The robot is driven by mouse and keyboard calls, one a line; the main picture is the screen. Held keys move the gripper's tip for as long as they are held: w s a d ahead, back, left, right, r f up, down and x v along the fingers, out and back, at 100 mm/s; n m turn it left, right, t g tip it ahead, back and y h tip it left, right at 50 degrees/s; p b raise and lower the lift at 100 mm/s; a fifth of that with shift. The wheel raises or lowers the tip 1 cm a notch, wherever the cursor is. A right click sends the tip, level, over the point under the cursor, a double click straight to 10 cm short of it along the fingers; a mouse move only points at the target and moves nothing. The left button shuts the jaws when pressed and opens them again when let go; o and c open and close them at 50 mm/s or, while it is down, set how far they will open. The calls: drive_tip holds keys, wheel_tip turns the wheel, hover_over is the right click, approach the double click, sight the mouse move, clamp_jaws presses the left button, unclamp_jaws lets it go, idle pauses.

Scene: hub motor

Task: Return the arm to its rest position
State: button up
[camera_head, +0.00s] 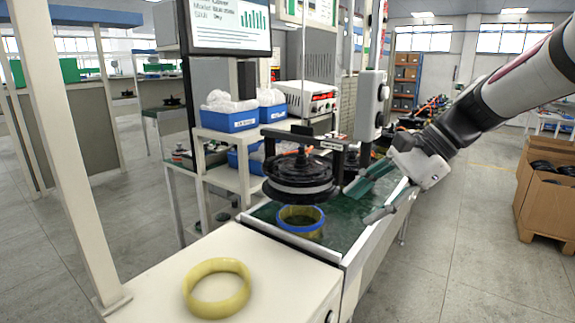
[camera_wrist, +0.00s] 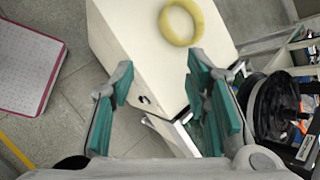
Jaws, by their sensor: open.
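My gripper (camera_head: 364,198) reaches in from the right of the head view, at the end of my grey-white arm. Its two teal-padded fingers are spread with nothing between them. In the wrist view the gripper (camera_wrist: 162,90) also shows open, over the white table's edge and the floor. The black hub motor (camera_head: 301,181) sits in the head view just left of the fingers, apart from them, under a dark bracket. It also shows at the right of the wrist view (camera_wrist: 270,108).
A yellow ring (camera_head: 218,307) lies on the white table (camera_head: 285,282). A blue-rimmed yellow ring (camera_head: 301,227) stands on the green bench surface (camera_head: 345,222) below the motor. Blue bins (camera_head: 230,120) and a grey post unit (camera_head: 370,105) stand behind. Cardboard boxes (camera_head: 545,210) are at right. Floor between is clear.

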drive_tip(key=s+d+f+n+t+h, duration=0.1)
drive_tip(key=s+n, duration=0.3)
drive_tip(key=s, duration=0.4)
drive_tip(key=s+d+f+n+t+h, duration=0.1)
drive_tip(key=s+n+h, duration=0.3)
drive_tip(key=s, duration=0.4)
drive_tip(key=s+d+f+n+h, duration=0.2)
drive_tip(key=s+f+n+h, duration=0.1)
drive_tip(key=s, duration=0.5)
drive_tip(key=shift+d+n+t, duration=0.35)
drive_tip(key=shift+n+t, duration=0.05)
drive_tip(key=shift+n, duration=0.5)
